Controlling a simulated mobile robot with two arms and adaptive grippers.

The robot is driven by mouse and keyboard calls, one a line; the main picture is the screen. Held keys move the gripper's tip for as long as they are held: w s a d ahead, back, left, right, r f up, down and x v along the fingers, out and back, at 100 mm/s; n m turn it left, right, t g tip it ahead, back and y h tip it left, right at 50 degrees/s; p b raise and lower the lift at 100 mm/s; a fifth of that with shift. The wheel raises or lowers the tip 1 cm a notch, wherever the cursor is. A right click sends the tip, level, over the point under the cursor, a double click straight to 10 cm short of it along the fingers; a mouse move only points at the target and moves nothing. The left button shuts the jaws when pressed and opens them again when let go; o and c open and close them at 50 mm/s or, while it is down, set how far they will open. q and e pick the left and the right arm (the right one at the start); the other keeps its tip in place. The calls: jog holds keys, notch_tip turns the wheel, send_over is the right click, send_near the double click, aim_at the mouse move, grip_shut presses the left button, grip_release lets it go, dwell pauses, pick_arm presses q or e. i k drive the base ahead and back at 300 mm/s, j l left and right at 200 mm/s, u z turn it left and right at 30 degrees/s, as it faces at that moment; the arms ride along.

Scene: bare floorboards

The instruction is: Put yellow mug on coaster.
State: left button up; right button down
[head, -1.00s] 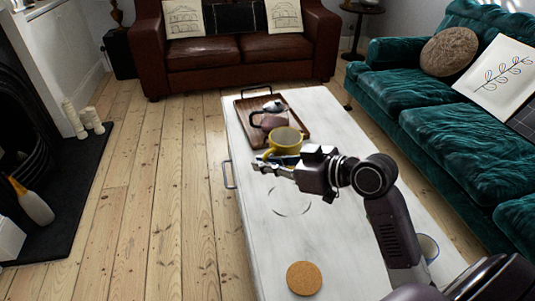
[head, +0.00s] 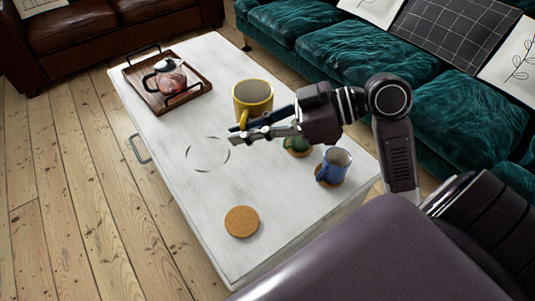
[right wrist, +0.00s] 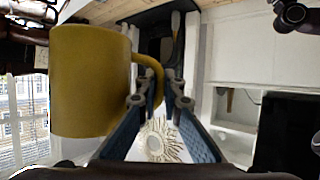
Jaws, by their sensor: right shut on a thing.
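The yellow mug (head: 253,94) is upright in the head view, held above the white table. My right gripper (head: 237,134) is shut on its handle. In the right wrist view the mug (right wrist: 88,85) fills the left side, with its handle between the fingertips of the gripper (right wrist: 160,95). The round cork coaster (head: 242,222) lies bare on the near part of the table, below and apart from the mug. My left gripper is not in view.
The white table (head: 185,180) holds a wooden tray (head: 147,100) with a teapot (head: 167,78) at the far left. A blue mug (head: 335,165) and a green item (head: 297,146) stand on the right side. A thin broken circle outline (head: 208,154) shows mid-table. The area around the coaster is clear.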

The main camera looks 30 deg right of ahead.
aim_at(236, 222)
jog(key=k+j+z, duration=0.2)
jog(key=j, duration=0.25)
jog(key=k+j+z, duration=0.2)
jog(key=j, duration=0.25)
jog(key=k+j+z, duration=0.15)
jog(key=k+j, duration=0.15)
